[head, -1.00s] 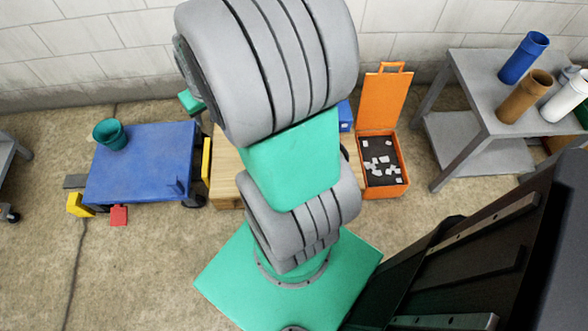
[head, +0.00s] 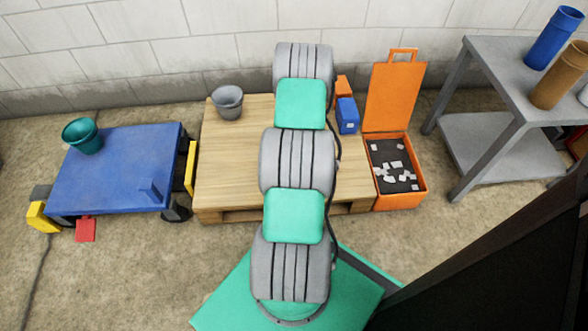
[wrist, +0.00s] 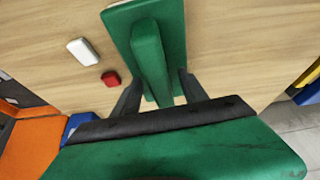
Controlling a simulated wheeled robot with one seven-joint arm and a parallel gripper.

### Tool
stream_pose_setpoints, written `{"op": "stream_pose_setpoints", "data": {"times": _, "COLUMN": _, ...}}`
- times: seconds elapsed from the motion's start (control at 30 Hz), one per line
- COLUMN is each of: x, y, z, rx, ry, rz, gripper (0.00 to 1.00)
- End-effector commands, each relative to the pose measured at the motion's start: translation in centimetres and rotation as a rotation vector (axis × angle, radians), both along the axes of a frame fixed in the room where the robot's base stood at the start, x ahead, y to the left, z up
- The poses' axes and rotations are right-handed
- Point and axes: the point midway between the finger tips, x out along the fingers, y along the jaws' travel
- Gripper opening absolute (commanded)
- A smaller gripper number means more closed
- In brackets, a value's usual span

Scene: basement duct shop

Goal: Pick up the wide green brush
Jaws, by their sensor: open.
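The wide green brush (wrist: 172,20) lies on the wooden pallet top (wrist: 235,45). It shows as a flat green plate with a raised green handle (wrist: 148,50) along its middle. My gripper (wrist: 158,78) is open, with one dark finger on each side of the handle's near end. I cannot tell whether either finger touches it. In the head view my arm hides the brush and gripper, and the pallet (head: 235,165) shows on both sides of the arm.
On the pallet are a white block (wrist: 82,52), a red block (wrist: 110,78), a grey bucket (head: 227,108) and a blue box (head: 347,117). An orange open case (head: 395,95) stands right of it. A blue cart (head: 115,170) stands left.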

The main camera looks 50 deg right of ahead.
Motion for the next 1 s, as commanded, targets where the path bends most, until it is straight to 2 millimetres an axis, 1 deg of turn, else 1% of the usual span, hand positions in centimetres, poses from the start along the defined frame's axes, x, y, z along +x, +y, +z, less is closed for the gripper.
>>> {"op": "stream_pose_setpoints", "data": {"times": 0.03, "x": 0.17, "y": -0.17, "z": -0.42, "rx": -0.002, "ry": -0.001, "rz": 0.001, "gripper": 0.51}}
{"op": "stream_pose_setpoints", "data": {"times": 0.23, "x": 0.20, "y": -0.18, "z": -0.28, "rx": -0.001, "ry": 0.000, "rz": 0.001, "gripper": 0.51}}
{"op": "stream_pose_setpoints", "data": {"times": 0.27, "x": 0.19, "y": -0.18, "z": -0.27, "rx": -0.001, "ry": 0.000, "rz": 0.001, "gripper": 0.49}}
{"op": "stream_pose_setpoints", "data": {"times": 0.87, "x": 0.18, "y": -0.15, "z": -0.26, "rx": -0.001, "ry": 0.000, "rz": 0.001, "gripper": 0.00}}
{"op": "stream_pose_setpoints", "data": {"times": 1.0, "x": 0.18, "y": -0.15, "z": -0.27, "rx": -0.001, "ry": 0.000, "rz": 0.001, "gripper": 0.00}}
